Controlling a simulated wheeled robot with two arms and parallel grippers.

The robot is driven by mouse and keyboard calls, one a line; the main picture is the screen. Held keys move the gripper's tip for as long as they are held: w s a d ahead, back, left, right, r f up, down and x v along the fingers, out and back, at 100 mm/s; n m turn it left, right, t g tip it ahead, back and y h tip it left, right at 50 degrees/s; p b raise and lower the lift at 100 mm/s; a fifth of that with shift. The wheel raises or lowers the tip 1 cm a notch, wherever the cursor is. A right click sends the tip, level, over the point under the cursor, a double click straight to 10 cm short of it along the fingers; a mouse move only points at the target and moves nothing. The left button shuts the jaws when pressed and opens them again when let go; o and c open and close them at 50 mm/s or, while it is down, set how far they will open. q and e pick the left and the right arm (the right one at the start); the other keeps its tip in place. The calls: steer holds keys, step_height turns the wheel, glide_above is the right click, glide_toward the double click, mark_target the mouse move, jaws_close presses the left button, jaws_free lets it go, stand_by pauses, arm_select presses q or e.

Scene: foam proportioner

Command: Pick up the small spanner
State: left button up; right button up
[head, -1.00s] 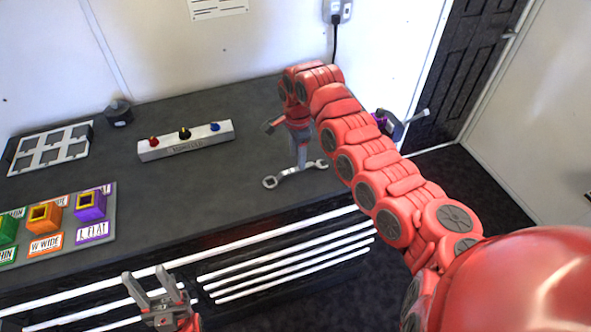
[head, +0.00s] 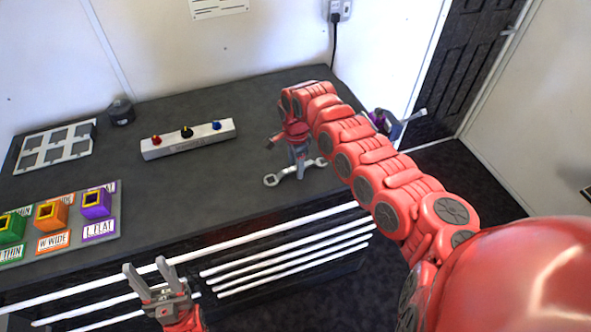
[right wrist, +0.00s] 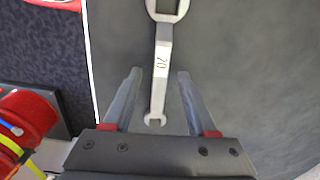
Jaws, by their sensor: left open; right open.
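A grey metal spanner (head: 274,180) lies on the dark bench top near its front edge, ring end to the left. In the right wrist view the spanner (right wrist: 161,65) is marked "20", with its ring end at the top and its small open end towards my gripper. My right gripper (head: 301,175) is over the spanner's middle, pointing down. In the right wrist view its open fingers (right wrist: 159,74) stand on either side of the handle, with a gap on each side. My left gripper (head: 148,272) is open and empty in front of the bench.
A bar with coloured knobs (head: 188,140), a grey slotted tray (head: 57,147), a black round piece (head: 121,112) and a board of coloured blocks (head: 112,220) stand left on the bench (head: 200,195). A purple-and-grey item (head: 380,120) is behind my right arm. Bench around the spanner is clear.

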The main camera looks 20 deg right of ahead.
steer(key=shift+f, duration=0.15)
jaws_close()
stand_by(0.4)
